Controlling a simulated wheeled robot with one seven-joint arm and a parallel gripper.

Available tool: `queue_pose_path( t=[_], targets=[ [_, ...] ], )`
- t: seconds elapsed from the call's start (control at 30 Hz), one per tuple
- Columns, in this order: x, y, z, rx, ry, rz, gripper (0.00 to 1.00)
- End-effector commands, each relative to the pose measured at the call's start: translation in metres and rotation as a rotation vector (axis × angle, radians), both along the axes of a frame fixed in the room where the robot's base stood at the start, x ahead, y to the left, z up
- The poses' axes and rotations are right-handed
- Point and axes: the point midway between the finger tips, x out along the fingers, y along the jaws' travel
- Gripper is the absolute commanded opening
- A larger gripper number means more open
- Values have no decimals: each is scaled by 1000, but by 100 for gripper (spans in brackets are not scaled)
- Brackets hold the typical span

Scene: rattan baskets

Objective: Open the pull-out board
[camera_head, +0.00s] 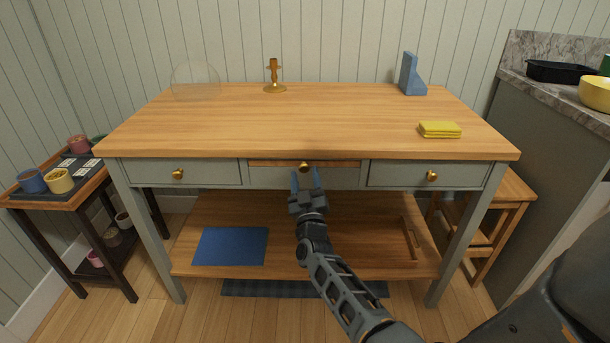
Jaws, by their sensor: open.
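The pull-out board (270,163) is a thin wooden strip under the tabletop, above the middle grey-green panel of the desk. Its front looks about level with the desk front. A round brass knob (304,167) sits at its middle. My gripper (306,172) reaches up from below in front of the middle panel. Its two fingers are apart, one to each side just below the knob. I cannot tell whether they touch it. My gripper hides part of the middle panel.
Two drawers with brass knobs flank the middle, the left (210,172) and the right (400,175). The wooden tabletop (290,120) bears a candlestick (274,78), a blue bookend (411,76) and yellow cloths (440,129). A lower shelf (350,261) lies beneath. A stool (515,187) stands right.

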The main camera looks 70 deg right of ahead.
Motion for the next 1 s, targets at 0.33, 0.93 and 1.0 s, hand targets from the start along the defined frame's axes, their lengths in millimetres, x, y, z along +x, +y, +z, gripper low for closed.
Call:
queue_pose_path(
  t=[0.33, 0.93, 1.0],
  targets=[
    [7, -13, 5, 1, 0, 1, 53],
    [7, -12, 5, 1, 0, 1, 7],
    [7, -12, 5, 1, 0, 1, 0]
  ],
)
